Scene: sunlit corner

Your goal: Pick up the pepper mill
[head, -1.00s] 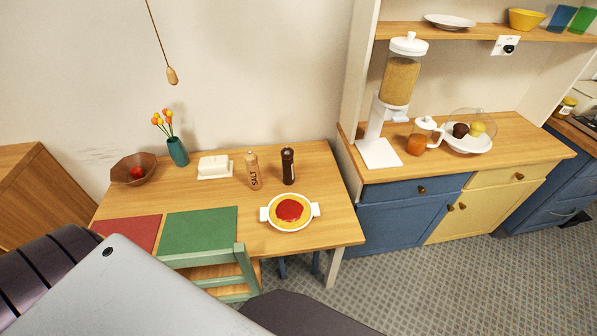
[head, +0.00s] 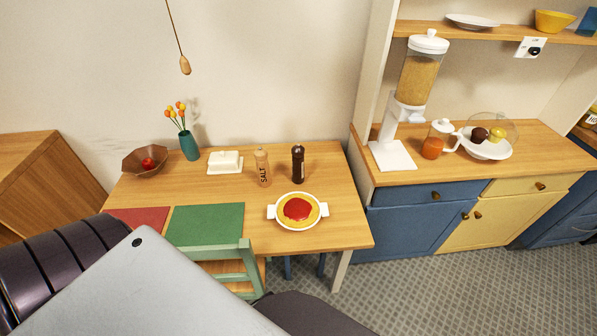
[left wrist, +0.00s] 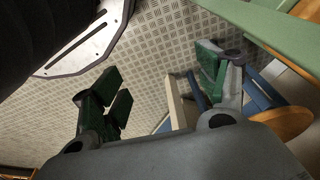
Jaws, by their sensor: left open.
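The pepper mill (head: 298,165) is dark brown and stands upright on the wooden table (head: 345,225), just right of the light wooden salt mill (head: 263,167). A white dish with red-topped food (head: 298,210) sits in front of it. My left gripper (left wrist: 165,88) shows in the left wrist view with its fingers wide apart and nothing between them. It is low, with the patterned floor behind it, away from the pepper mill. Neither gripper shows in the head view. The pepper mill is not in the left wrist view.
A white butter dish (head: 225,162), a teal vase with flowers (head: 189,143) and a brown bowl (head: 144,164) stand on the table's left. A green chair (head: 235,255) is at the front edge. A pendant pull (head: 185,65) hangs above. A counter (head: 540,150) stands right.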

